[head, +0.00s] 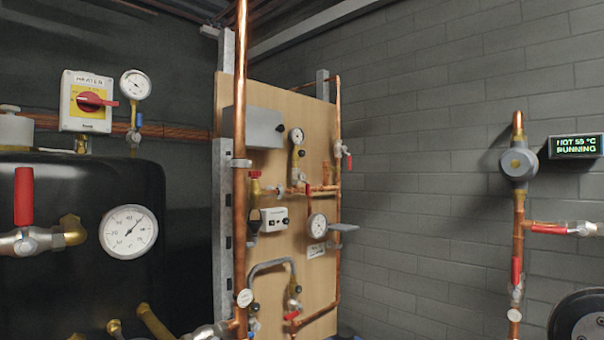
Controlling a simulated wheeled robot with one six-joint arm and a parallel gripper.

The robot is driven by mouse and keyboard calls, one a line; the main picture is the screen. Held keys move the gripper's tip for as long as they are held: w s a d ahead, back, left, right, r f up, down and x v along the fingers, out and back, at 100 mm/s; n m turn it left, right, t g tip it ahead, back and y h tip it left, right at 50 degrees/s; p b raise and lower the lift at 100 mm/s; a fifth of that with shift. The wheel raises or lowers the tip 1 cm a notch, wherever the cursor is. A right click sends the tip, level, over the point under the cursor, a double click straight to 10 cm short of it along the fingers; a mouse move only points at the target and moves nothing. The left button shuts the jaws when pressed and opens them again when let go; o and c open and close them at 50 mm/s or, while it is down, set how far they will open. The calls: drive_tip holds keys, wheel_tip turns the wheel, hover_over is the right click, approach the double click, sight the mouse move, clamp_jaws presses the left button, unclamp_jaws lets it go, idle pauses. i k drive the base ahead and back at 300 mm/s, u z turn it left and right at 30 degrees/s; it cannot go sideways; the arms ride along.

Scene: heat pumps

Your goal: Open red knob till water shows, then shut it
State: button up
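Several red handles show in the head view. A small red knob (255,188) sits on a brass valve body on the wooden board, above a dark funnel-like fitting (254,219). A red rotary handle (90,101) is on the yellow and white heater switch box (87,102) at the upper left. I cannot tell for sure which one the task means. No water is visible anywhere. My gripper is not in view.
A black tank (90,240) with a dial gauge (128,231) and a red lever (24,196) fills the left. A tall copper pipe (240,130) stands before the wooden board (285,95). A grey brick wall (430,150) is at right, with a lit display (575,146) reading "HOT 55 °C RUNNING".

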sight(254, 175)
drive_tip(key=z, duration=0.15)
drive_tip(key=i, duration=0.95)
drive_tip(key=u, duration=0.1)
